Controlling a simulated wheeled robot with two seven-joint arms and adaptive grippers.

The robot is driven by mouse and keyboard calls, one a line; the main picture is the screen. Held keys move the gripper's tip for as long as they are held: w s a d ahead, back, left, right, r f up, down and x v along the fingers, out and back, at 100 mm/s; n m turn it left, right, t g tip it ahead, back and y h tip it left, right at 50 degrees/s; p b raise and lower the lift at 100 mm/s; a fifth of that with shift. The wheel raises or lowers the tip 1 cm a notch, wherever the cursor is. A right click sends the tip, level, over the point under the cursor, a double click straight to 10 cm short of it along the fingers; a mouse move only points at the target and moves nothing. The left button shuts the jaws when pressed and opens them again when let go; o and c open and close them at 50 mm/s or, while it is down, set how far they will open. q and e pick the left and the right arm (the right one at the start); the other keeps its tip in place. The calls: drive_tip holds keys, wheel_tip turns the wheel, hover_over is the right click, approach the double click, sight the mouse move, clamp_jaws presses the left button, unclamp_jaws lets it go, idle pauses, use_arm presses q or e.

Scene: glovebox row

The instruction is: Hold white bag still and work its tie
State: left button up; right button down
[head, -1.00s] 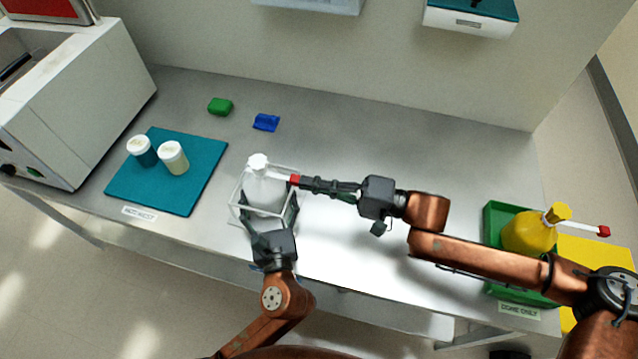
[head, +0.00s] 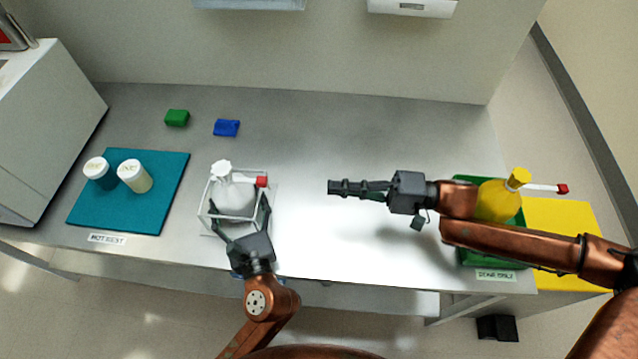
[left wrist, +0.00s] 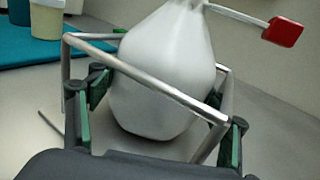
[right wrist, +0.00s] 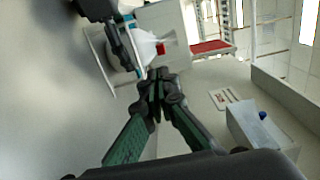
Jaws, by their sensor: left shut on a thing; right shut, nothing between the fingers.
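The white bag (head: 233,195) stands upright inside a thin metal frame (head: 203,205) on the bench. Its tie, a white strip with a red tab (head: 262,182), sticks out to the right from the neck. The tab also shows in the left wrist view (left wrist: 284,31) and the right wrist view (right wrist: 160,48). My left gripper (head: 241,214) has its fingers on either side of the white bag and is shut on it, low at the front. My right gripper (head: 332,187) is shut and empty, right of the red tab and apart from it.
A yellow bag (head: 494,203) with a red-tipped tie sits in a green tray (head: 478,256) at right. Two jars (head: 134,176) stand on a teal mat (head: 172,195) at left. Green (head: 177,118) and blue (head: 227,128) blocks lie behind. The bench between tab and tray is clear.

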drive_tip(key=a, duration=1.2)
drive_tip(key=shift+w+a, duration=0.25)
drive_tip(key=shift+a, duration=0.15)
drive_tip(key=shift+a, duration=0.65)
drive_tip(key=shift+d, duration=0.15)
drive_tip(key=d, duration=1.3)
drive_tip(key=shift+s+d, duration=0.2)
drive_tip(key=shift+d, duration=0.2)
use_arm(q)
drive_tip(key=o, duration=1.5)
